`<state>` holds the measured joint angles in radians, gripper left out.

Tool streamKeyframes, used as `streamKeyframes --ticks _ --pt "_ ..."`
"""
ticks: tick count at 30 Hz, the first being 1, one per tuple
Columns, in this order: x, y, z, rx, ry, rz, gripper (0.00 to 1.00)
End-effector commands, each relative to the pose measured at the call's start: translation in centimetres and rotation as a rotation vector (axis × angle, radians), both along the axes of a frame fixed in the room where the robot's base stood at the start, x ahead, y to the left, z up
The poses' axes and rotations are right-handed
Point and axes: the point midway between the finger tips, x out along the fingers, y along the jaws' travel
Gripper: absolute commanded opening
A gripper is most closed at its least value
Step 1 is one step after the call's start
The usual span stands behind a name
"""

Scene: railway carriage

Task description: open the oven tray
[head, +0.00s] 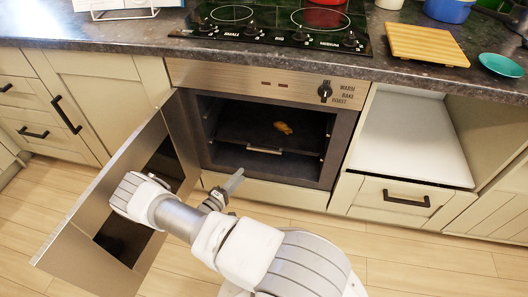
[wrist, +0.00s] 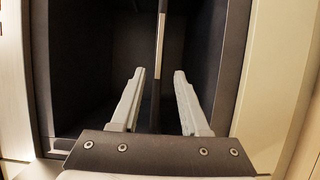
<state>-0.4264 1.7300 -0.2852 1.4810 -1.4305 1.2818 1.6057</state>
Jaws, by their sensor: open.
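The oven (head: 266,140) stands open in the head view, its door (head: 110,190) swung out to the left. A dark tray (head: 240,125) sits inside, with a pale bar handle (head: 264,150) at its front and a small orange-brown food item (head: 283,128) on it. My gripper (head: 232,184) is in front of the oven, lower left of the handle in the picture. In the wrist view, my gripper (wrist: 159,74) is open. The tray's thin edge (wrist: 157,100) runs upright in line with the gap between the fingers. I cannot tell whether it is between them.
A hob (head: 280,20) and control knob (head: 325,91) are above the oven. A cutting board (head: 426,44) and teal dish (head: 500,65) lie on the worktop at right. An open compartment (head: 412,140) is beside the oven. The open door stands close to my arm.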

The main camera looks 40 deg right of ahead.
Motion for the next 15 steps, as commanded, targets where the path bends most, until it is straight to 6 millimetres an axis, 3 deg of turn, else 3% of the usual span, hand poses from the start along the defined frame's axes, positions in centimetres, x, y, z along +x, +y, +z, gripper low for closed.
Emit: streamKeyframes --ticks 15 --pt "3.2 -10.4 -0.2 -0.001 0.000 -0.007 0.45"
